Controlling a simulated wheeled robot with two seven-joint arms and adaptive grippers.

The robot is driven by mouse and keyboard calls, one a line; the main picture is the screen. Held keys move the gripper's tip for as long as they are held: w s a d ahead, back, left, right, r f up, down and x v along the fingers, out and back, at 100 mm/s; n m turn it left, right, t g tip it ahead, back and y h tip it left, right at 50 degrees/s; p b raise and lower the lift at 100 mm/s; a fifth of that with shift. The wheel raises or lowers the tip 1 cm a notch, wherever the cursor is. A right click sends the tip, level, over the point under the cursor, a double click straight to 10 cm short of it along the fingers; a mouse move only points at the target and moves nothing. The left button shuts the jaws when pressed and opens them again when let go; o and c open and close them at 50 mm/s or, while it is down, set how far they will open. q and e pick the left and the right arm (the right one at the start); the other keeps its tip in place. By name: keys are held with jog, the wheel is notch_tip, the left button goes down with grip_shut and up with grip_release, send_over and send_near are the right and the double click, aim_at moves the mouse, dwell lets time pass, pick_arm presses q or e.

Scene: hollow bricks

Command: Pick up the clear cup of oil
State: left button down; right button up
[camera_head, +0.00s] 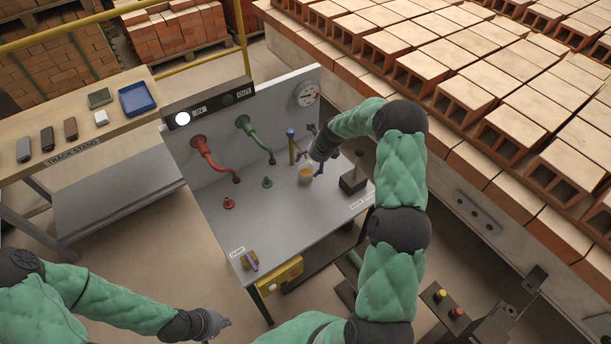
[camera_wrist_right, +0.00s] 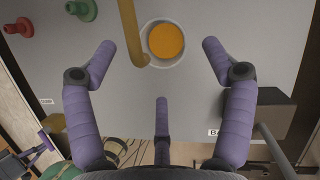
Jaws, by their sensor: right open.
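The cup of oil (camera_head: 305,176) stands on the grey bench panel in the head view, with orange-yellow oil inside. In the right wrist view the cup (camera_wrist_right: 165,42) is seen from above, near the top centre. My right gripper (camera_head: 309,163) is just above and around the cup in the head view. In the right wrist view its purple fingers (camera_wrist_right: 160,50) are spread, with one on each side of the cup and a third nearer the camera, and none appears to touch it. My left gripper (camera_head: 215,324) is low in the head view, away from the bench; its fingers are too small to read.
A tan upright tube (camera_head: 291,150) stands close beside the cup. A dark block with a post (camera_head: 353,181) is to its right. Red (camera_head: 215,160) and green (camera_head: 254,138) pipes bend down to the panel at left. The bench's front middle is mostly clear.

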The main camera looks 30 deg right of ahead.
aim_at(307, 169)
jog(key=shift+d+b+x, duration=0.2)
jog(key=shift+b+x, duration=0.25)
jog(key=shift+x, duration=2.6)
jog(key=shift+s, duration=0.2)
jog(key=c, duration=1.4)
